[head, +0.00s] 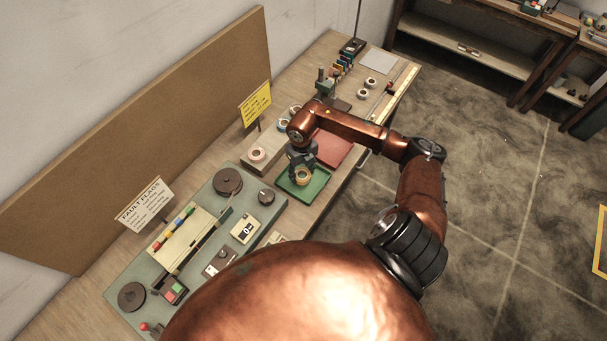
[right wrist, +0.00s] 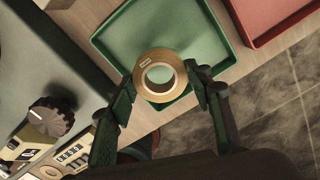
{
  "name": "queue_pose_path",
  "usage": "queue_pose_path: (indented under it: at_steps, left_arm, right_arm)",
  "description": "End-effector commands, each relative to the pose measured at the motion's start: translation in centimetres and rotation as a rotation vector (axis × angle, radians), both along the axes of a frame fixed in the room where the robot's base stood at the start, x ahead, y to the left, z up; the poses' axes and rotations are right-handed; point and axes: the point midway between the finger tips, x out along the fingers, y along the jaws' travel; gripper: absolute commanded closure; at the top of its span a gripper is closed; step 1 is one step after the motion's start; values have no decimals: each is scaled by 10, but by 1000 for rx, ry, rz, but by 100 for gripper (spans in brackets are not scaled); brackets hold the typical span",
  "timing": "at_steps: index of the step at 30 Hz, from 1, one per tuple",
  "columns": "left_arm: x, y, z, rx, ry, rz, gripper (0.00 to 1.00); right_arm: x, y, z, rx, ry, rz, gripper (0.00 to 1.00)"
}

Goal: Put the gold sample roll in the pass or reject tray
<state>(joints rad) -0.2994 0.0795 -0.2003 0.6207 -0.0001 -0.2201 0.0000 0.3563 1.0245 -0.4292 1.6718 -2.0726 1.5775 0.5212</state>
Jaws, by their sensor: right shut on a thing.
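The gold sample roll (right wrist: 160,75) is between the fingers of my right gripper (right wrist: 160,90), seen in the right wrist view. In the head view the gold roll (head: 302,175) shows under my right gripper (head: 302,162), over the green tray (head: 303,196). The green tray (right wrist: 135,28) fills the upper middle of the right wrist view behind the roll. The red tray (head: 334,150) lies just beyond it, and its corner (right wrist: 262,38) shows at the upper right of the wrist view. My right gripper is shut on the roll. I cannot tell whether the roll touches the tray floor. My left gripper is not seen.
A grey-green winding panel (head: 212,215) with dark discs and a knob (head: 266,196) lies left of the green tray. Other rolls, including one pale roll (head: 257,154), sit behind the trays. A yellow sign (head: 255,103) stands near them. The bench's right edge borders open floor.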

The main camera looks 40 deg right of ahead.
Motion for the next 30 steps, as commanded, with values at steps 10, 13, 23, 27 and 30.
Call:
queue_pose_path:
  at_steps: [10, 13, 23, 27, 30]
  left_arm:
    - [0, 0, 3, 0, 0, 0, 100]
    - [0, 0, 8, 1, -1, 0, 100]
    - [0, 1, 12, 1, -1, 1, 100]
    - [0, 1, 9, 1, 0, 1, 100]
    - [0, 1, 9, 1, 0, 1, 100]
  right_arm:
    - [14, -16, -25, 1, -1, -1, 74]
    - [14, -17, -37, 3, 2, -1, 74]
    - [15, -17, -57, 0, -2, 1, 74]
    - [15, -18, -60, 0, -2, 1, 74]
    - [15, -17, -60, 0, -2, 1, 50]
